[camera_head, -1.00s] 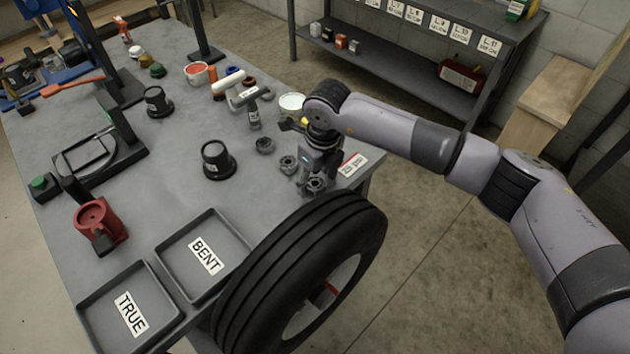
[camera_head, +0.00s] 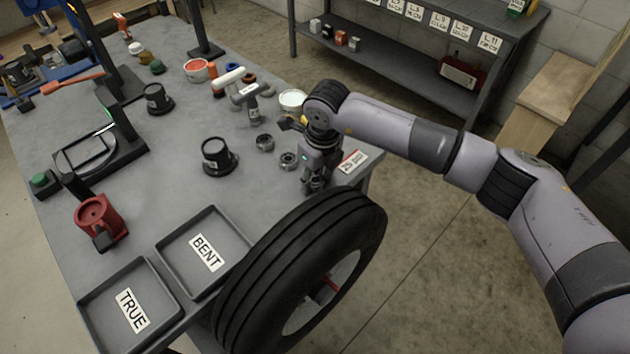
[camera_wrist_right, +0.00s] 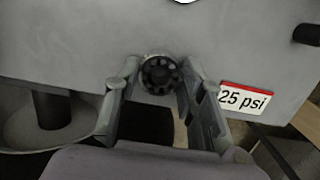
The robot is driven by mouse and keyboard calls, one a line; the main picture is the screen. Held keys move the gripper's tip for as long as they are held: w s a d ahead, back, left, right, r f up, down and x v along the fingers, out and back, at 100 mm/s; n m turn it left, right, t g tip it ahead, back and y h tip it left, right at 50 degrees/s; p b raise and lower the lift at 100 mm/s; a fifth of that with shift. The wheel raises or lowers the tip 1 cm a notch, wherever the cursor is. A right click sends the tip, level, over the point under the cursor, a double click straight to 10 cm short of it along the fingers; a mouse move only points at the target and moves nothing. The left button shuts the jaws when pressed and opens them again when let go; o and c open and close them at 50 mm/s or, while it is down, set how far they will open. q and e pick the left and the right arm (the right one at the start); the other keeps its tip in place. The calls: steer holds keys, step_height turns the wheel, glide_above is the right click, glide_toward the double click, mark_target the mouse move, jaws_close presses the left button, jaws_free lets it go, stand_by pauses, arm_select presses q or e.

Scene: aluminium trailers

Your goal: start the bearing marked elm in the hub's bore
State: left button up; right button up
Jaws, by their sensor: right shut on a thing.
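My right gripper (camera_head: 315,188) points down at the bench's right edge, just behind the wheel. In the right wrist view its fingers are shut on a dark ring-shaped bearing (camera_wrist_right: 160,74), which looks to be at the bench top. No elm marking is readable on it. Two similar bearings lie on the bench to the left, one nearer (camera_head: 289,160) and one farther (camera_head: 265,142). The wheel (camera_head: 270,255) stands upright against the bench's front right corner; its hub's bore is not clearly visible. My left gripper is not in view.
Trays marked BENT (camera_head: 163,258) and TRUE (camera_head: 97,312) sit at the bench's near end. A 25 psi label (camera_head: 353,162) lies right of my gripper.

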steer(key=shift+c, duration=1)
steer(key=shift+r, duration=0.1)
